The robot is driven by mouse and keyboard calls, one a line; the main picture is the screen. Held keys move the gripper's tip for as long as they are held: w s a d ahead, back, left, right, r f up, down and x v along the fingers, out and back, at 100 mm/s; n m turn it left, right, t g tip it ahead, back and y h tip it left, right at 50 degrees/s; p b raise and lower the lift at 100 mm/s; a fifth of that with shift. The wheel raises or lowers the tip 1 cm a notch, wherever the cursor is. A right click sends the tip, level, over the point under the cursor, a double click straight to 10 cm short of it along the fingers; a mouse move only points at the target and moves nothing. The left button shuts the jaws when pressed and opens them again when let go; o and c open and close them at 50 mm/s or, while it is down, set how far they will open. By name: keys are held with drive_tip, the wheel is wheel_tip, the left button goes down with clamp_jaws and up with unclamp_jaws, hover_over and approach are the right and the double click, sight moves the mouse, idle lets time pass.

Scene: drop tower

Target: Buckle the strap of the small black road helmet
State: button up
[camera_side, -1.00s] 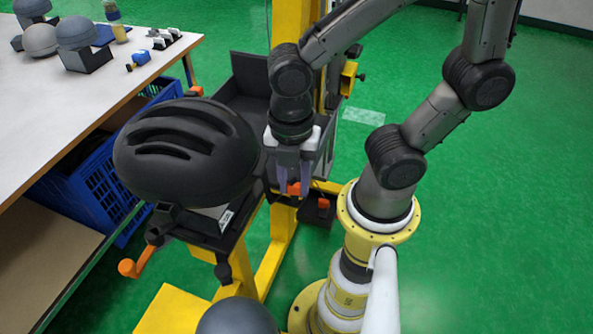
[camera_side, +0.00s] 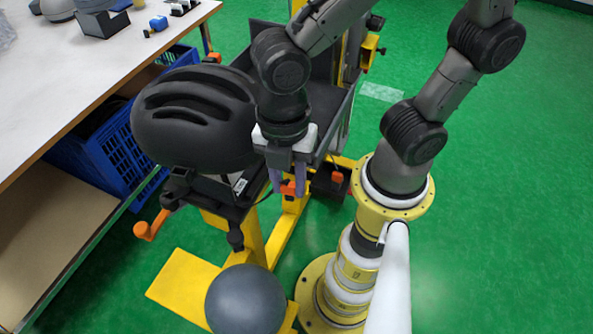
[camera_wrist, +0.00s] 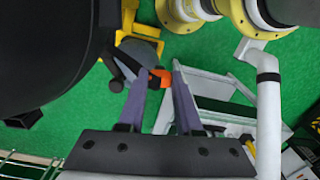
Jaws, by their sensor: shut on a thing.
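The black helmet (camera_side: 195,120), with long vents, sits upright on a dark stand in the side view. Its dark shell also fills the upper left of the wrist view (camera_wrist: 45,50). My gripper (camera_side: 288,188) is just right of the helmet, below the level of its shell, fingers pointing down. Its purple fingers are shut on a small orange piece (camera_side: 291,188), which looks like part of the strap's buckle. The orange piece also shows between the fingertips in the wrist view (camera_wrist: 160,77). A thin dark line runs from under the helmet toward it. The other buckle half is not clearly visible.
An orange-handled crank (camera_side: 150,226) sticks out below the helmet. A dark open box (camera_side: 325,150) and yellow frame stand close behind my gripper. A grey ball (camera_side: 245,299) is in front. A white table (camera_side: 60,85) and blue crate (camera_side: 120,150) are at left.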

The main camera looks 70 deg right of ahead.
drive_tip(key=shift+w+a+r, duration=0.85)
drive_tip(key=shift+w+a, duration=0.05)
drive_tip(key=shift+a, duration=3.4)
wheel_tip(320, 180, up, 10)
hover_over(173, 158)
drive_tip(key=s+a, duration=0.2)
drive_tip(key=shift+s+d+f, duration=0.1)
drive_tip(key=shift+d+f, duration=0.1)
drive_tip(key=shift+f, duration=0.6)
drive_tip(key=shift+f, duration=0.65)
drive_tip(key=shift+f, duration=1.05)
drive_tip(key=shift+f, duration=0.2)
drive_tip(key=o, duration=1)
drive_tip(key=shift+o, duration=0.2)
